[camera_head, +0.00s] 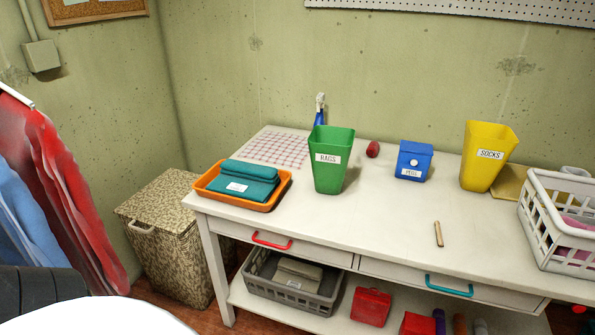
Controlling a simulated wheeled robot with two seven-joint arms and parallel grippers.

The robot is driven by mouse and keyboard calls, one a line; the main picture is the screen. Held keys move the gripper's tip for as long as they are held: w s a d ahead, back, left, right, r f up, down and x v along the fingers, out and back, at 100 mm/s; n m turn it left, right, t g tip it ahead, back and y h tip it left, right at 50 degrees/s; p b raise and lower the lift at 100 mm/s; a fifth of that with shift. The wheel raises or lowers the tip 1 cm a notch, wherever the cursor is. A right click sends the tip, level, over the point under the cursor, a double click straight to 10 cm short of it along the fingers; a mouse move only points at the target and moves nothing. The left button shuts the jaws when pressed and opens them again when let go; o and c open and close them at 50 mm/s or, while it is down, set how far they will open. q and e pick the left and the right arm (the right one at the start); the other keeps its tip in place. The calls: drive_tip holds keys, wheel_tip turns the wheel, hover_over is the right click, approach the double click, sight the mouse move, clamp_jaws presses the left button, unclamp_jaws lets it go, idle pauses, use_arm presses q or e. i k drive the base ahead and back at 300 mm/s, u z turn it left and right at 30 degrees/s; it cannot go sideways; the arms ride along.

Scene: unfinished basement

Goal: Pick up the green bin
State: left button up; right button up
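The green bin (330,172) stands upright on the white table, left of the middle. It is tapered, wider at the top, with a white label that seems to read "RAGS". Neither of my grippers shows in the head view.
Left of the bin is an orange tray (212,199) with folded teal cloths (247,180). Right of it are a red object (373,149), a blue box (413,161), a yellow bin (487,157) and a white basket (562,219). A blue bottle (320,112) stands behind it.

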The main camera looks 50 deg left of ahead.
sight(330, 147)
drive_tip(key=k, duration=0.2)
drive_tip(key=u, duration=1.35)
